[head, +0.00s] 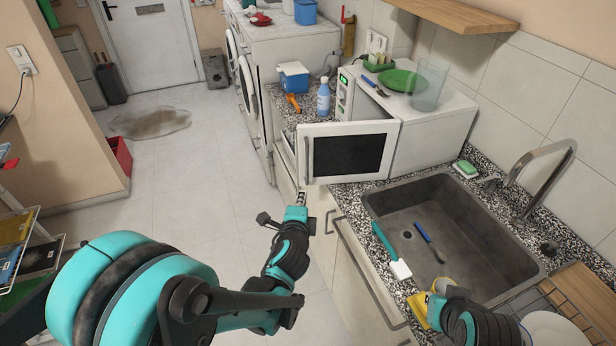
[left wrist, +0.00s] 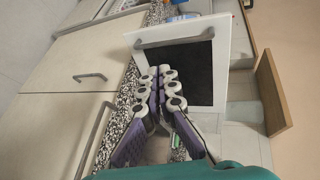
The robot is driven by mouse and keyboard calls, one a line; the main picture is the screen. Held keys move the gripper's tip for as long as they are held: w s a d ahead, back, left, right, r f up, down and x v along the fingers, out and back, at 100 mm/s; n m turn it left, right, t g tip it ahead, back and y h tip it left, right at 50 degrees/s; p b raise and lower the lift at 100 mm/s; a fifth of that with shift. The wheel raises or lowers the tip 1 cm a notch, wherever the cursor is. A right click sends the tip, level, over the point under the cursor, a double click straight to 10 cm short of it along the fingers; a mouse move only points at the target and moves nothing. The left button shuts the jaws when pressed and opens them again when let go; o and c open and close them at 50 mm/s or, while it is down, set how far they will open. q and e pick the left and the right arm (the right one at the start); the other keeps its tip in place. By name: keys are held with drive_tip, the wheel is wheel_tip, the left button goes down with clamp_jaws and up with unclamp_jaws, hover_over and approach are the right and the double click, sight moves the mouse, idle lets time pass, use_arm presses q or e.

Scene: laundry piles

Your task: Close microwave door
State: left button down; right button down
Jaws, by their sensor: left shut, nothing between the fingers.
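The white microwave (head: 440,128) stands on the speckled counter behind the sink. Its door (head: 391,150) is open, swung out to the left over the counter, with a dark window and a handle (head: 309,158) on the free left edge. The door also shows in the left wrist view (left wrist: 222,62), ahead of the fingers. My left gripper (head: 301,198) is shut and empty, below and just left of the door's lower left corner; I see no clear contact. My right gripper (head: 432,298) is low at the sink's front edge, partly hidden, beside yellow items.
A green plate (head: 403,80) and a clear container (head: 430,85) sit on the microwave. A blue bottle (head: 323,99) and a blue-white box (head: 293,78) stand left of it. The sink (head: 470,225) holds a blue utensil.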

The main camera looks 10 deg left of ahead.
sight(307, 169)
use_arm(q)
drive_tip(key=x, duration=0.4)
drive_tip(key=b+x, duration=0.1)
drive_tip(key=x, duration=0.3)
drive_tip(key=b+x, duration=0.1)
drive_tip(key=x, duration=0.3)
drive_tip(key=shift+w+a+r, duration=0.15)
drive_tip(key=shift+r, duration=0.15)
drive_tip(key=shift+w+r+b, duration=0.1)
drive_tip(key=shift+w+b, duration=0.25)
drive_tip(key=shift+w, duration=0.2)
drive_tip(key=shift+a, duration=0.1)
